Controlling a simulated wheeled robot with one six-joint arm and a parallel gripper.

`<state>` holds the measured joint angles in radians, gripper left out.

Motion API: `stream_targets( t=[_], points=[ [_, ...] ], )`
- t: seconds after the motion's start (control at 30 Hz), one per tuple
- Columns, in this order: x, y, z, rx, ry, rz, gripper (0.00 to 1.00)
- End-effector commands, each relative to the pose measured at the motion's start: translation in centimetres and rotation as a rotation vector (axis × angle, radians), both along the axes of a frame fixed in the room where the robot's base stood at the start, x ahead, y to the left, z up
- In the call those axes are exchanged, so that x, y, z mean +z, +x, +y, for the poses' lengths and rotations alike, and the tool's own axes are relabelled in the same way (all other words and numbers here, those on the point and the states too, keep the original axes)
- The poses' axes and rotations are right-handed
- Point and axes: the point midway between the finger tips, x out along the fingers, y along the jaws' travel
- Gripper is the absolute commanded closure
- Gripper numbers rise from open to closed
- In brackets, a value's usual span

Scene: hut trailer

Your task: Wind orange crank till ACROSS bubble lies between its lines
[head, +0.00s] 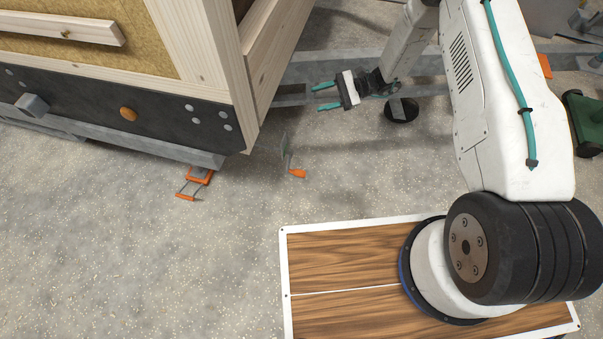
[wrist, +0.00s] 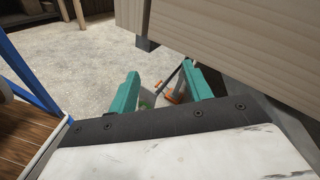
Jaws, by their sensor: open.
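My gripper (head: 319,97) is open and empty near the right end of the hut, above the trailer frame, its teal fingers pointing left. In the wrist view the two fingers of my gripper (wrist: 160,70) stand apart. A small orange part (wrist: 174,84) with a thin grey rod shows between and beyond them; I cannot tell if they touch it. In the head view an orange piece (head: 298,173) lies low beside a grey plate, below the hut corner. Another orange part with a handle (head: 186,197) is under the front beam. No bubble or its lines can be made out.
The wooden hut (head: 200,60) stands on a grey trailer beam (head: 170,150), close to my gripper. In the wrist view its planked wall (wrist: 230,35) overhangs the right finger. Speckled floor (head: 130,260) in front is clear. A green object (head: 582,122) stands at right.

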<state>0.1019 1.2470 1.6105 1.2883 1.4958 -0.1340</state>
Motion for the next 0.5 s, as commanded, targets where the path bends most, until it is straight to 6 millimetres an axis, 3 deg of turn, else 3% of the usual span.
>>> stream_targets(
  t=[0.03, 0.17, 0.3, 0.5],
  points=[
    [-3.4, -0.5, 0.1, -0.039, 0.023, 0.04, 0.51],
    [-10.9, -1.7, 0.2, -0.155, 0.079, 0.121, 0.51],
    [-18.9, -4.4, 0.2, -0.281, 0.129, 0.201, 0.51],
    [-27.6, -9.0, 0.2, -0.432, 0.169, 0.289, 0.51]
  ],
)
